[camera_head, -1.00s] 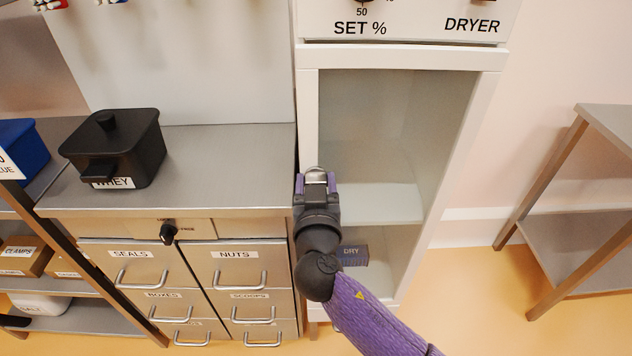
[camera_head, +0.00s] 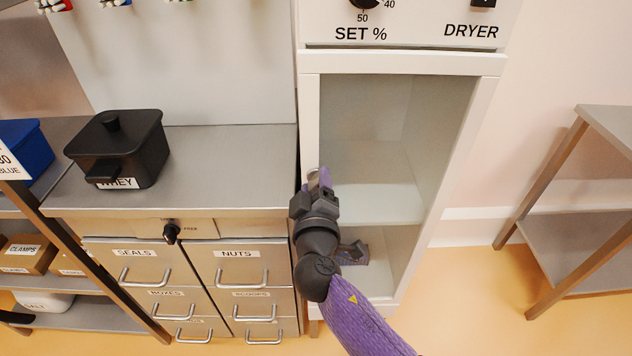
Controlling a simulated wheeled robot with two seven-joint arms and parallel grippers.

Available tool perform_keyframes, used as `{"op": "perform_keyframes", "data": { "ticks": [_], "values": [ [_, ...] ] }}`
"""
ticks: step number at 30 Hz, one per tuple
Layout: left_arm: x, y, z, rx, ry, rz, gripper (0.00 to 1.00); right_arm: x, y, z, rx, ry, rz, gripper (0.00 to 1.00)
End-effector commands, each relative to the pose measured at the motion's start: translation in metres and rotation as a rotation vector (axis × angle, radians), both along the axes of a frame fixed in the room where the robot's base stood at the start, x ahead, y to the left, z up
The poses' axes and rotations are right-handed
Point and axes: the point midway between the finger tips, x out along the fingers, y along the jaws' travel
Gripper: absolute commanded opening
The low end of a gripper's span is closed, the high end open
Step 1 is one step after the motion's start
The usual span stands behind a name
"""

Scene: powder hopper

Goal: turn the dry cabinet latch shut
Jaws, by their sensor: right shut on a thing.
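The dry cabinet (camera_head: 490,64) is a tall white frame with a pale, see-through front, below the dryer panel. My right gripper (camera_head: 319,180) is at the left upright of the cabinet's front, about mid-height. It is shut on the latch (camera_head: 311,173), of which only a small grey metal bit shows between and beside the fingers. The gripper looks turned about its own length, and the rest of the latch is hidden by it. My left gripper is out of view.
A steel counter with drawers (camera_head: 237,254) stands close on the left, with a black lidded pot (camera_head: 118,148) on top. A dark object (camera_head: 352,253) shows low in the cabinet behind my wrist. A steel shelf table (camera_head: 590,225) stands at right; floor between is clear.

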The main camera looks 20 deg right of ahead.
Motion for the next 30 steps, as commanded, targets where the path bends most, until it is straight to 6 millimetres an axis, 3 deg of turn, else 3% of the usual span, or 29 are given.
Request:
{"op": "perform_keyframes", "data": {
  "ticks": [15,30],
  "values": [
    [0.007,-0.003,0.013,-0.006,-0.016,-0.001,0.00,0.000,0.001,0.000,-0.422,0.121,0.001,0.00],
    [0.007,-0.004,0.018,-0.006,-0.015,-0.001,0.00,0.000,0.001,-0.002,-0.604,0.173,0.002,0.00]
  ]
}}
